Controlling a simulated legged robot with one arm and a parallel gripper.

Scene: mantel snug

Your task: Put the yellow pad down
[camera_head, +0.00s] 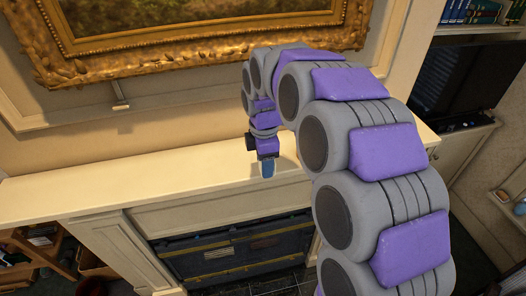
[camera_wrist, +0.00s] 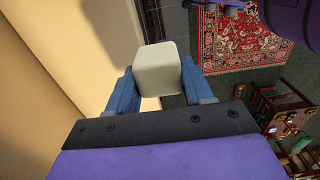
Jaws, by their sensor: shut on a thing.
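My gripper (camera_wrist: 160,88) is shut on a pale cream block (camera_wrist: 158,68) with rounded edges, held between its two blue fingers in the wrist view. It looks cream rather than yellow, and I see no other pad. In the head view my gripper (camera_head: 268,168) points down at the front part of the cream mantel shelf (camera_head: 130,180). The block is hidden there behind the finger. I cannot tell whether the block touches the shelf.
A gold-framed painting (camera_head: 100,68) hangs above the shelf. A dark fireplace cover (camera_head: 235,250) is below it. A black screen (camera_head: 465,78) stands at right. The shelf's left part is clear. A red patterned rug (camera_wrist: 240,45) lies on the floor below.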

